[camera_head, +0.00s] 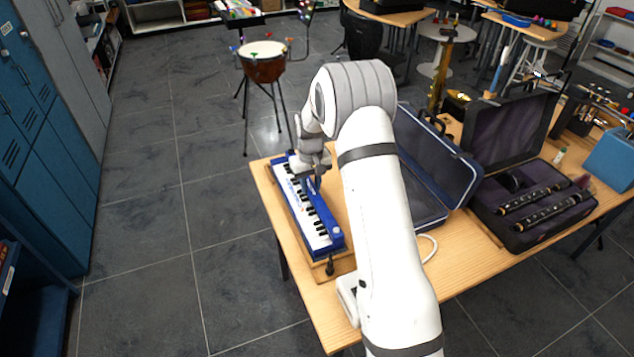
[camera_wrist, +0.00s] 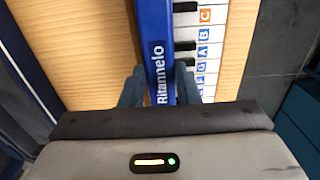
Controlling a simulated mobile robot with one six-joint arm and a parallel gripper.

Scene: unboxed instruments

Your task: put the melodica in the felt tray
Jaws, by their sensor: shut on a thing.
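The melodica (camera_head: 327,232), blue with white and black keys, lies lengthwise along the left end of the wooden table. My gripper (camera_head: 308,183) is at its far half, shut on the blue casing. In the wrist view, the fingers of my gripper (camera_wrist: 159,86) stand on either side of the blue strip of the melodica (camera_wrist: 157,40), which is lettered "Ritannelo". The keys are to its right.
A second open black case (camera_head: 525,232) holding dark wind-instrument pieces is farther right on the table (camera_head: 470,262). A pale cable loop (camera_head: 431,246) lies near the blue case. A drum on a stand (camera_head: 263,63) is behind. Floor is clear to the left.

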